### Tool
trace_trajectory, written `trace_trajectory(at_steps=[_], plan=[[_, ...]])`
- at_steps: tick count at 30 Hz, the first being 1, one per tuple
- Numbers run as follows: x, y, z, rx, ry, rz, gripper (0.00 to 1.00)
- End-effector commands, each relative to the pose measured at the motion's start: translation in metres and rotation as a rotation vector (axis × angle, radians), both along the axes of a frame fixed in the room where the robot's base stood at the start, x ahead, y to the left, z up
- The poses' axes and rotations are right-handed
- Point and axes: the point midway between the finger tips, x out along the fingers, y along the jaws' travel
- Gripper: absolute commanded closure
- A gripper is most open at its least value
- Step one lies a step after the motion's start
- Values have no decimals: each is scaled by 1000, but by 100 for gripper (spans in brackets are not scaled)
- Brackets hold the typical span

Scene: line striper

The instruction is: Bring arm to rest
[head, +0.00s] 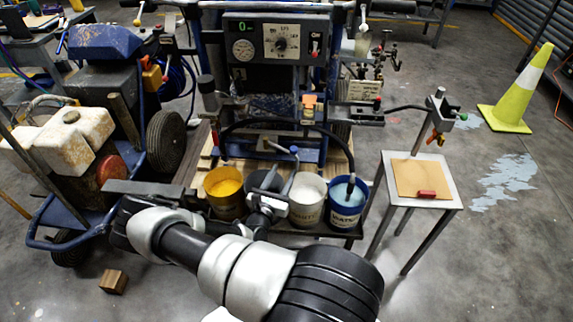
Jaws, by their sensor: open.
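My arm (245,275) reaches from the bottom right to the left and bends at a silver-and-black joint left of centre. My gripper (268,203) shows partly beyond the arm, in front of the dark bucket (262,180). Its jaws are open, and I see nothing held between them. Part of the wrist is hidden behind the arm. The line striper (270,95) stands behind the buckets, with a gauge, a dial and a green display on its panel.
Yellow (223,186), white (306,193) and blue (347,197) paint buckets stand close around the gripper. A small stand (451,190) with a tan board and red block is right. A wheeled machine (75,140) fills the left. A wooden block (113,281) and cone (520,98) stand on the floor.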

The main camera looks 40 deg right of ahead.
Motion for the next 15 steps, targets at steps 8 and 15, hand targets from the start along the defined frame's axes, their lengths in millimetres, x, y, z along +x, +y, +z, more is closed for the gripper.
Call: trace_trajectory(at_steps=[8,15], plan=[[-3,6,0,0,0,1,57],[-3,6,0,0,0,1,57]])
